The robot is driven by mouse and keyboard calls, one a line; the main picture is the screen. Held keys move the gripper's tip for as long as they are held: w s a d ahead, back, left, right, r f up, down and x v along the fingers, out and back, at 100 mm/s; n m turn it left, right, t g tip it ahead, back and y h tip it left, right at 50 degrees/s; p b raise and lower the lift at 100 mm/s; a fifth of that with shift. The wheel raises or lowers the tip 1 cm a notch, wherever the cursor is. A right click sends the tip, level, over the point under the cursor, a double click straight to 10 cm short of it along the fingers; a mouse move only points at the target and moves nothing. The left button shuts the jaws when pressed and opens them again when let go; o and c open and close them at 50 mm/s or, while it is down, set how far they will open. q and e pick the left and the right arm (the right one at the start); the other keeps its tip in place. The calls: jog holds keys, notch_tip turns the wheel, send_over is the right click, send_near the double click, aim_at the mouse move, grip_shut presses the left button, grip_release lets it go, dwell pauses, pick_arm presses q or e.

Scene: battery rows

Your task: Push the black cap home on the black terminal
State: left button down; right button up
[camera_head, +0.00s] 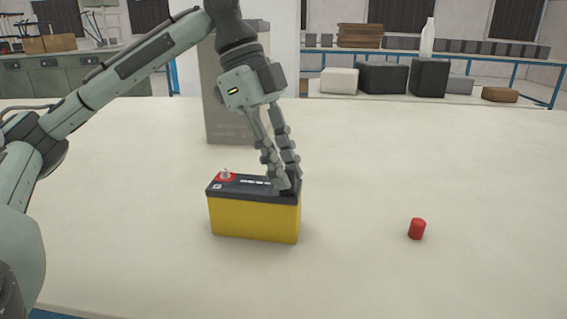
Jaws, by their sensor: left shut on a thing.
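A battery (254,218) with a yellow body and a dark top stands upright on the pale table. A bare metal terminal (226,174) with a red base rises at the left end of its top. My left gripper (284,189) reaches down to the right end of the top. Its fingers are close together and shut on a small dark piece, apparently the black cap (291,184). The black terminal is hidden there, and I cannot tell how far down the cap sits. My right gripper is not in view.
A red cap (417,229) stands on the table (360,270) to the right of the battery. A tall grey box (229,110) stands behind my left arm. The table between the battery and the red cap is clear. Shelves with boxes (383,78) are in the background.

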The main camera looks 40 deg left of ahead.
pick_arm(q)
jog(key=c, duration=0.8)
grip_release()
notch_tip(320, 180, up, 5)
jog(key=p, duration=0.6)
jog(key=shift+r, duration=0.95)
